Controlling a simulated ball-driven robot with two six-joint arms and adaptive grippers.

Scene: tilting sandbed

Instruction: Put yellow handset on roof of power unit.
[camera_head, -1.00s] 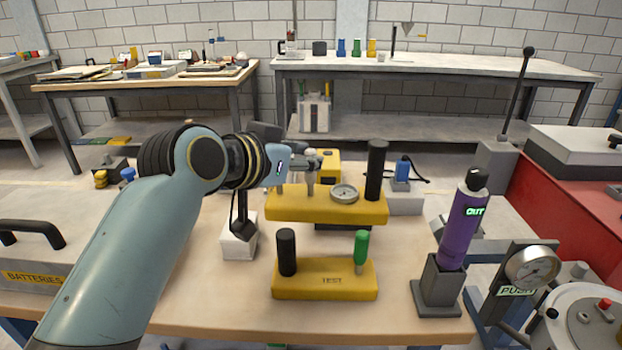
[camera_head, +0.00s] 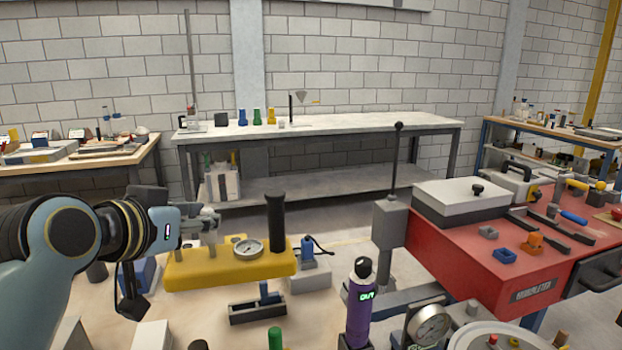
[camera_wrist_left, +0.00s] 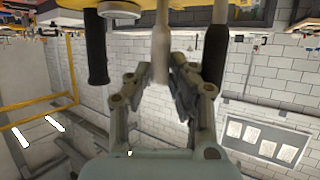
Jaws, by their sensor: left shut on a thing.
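The yellow handset (camera_head: 200,274), a flat yellow plate with a round gauge and black handle on top, hangs in the air over the table in the head view. My left gripper (camera_head: 209,243) is shut on a pale upright post on its left part. I cannot tell for sure which thing is the power unit. My right gripper is not in view.
A purple cylinder (camera_head: 358,312) marked OUT stands right of the handset. A dark tray (camera_head: 257,310) and a green knob (camera_head: 275,339) are below it. A red bench (camera_head: 480,262) with a grey-lidded box (camera_head: 468,203) is at right, beside a lever post (camera_head: 390,225).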

